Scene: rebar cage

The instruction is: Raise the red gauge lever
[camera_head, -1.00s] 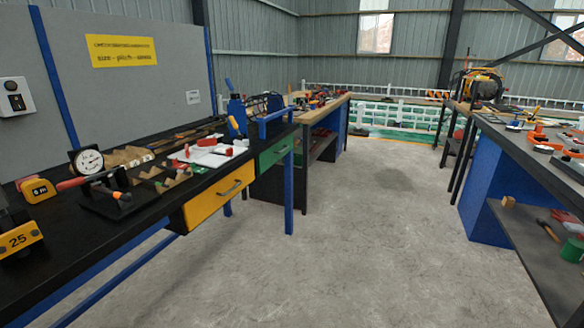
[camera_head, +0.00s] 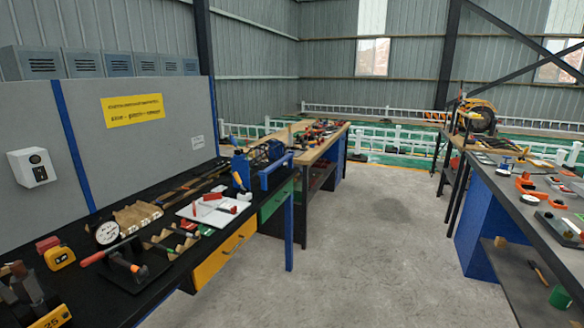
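The gauge, with a round white dial (camera_head: 107,232), stands on the black bench at the left. Its red lever (camera_head: 93,258) points to the left and lies low beside the dial, above a dark base plate (camera_head: 125,275). A black post with an orange tip (camera_head: 135,268) stands on the same plate. How the lever joins the gauge is too small to tell.
A yellow tape measure (camera_head: 60,257) sits left of the gauge, and a white tray (camera_head: 205,213) with red parts lies to its right. A yellow drawer (camera_head: 225,254) is under the bench. Open concrete floor (camera_head: 370,230) lies between this bench and the right-hand one.

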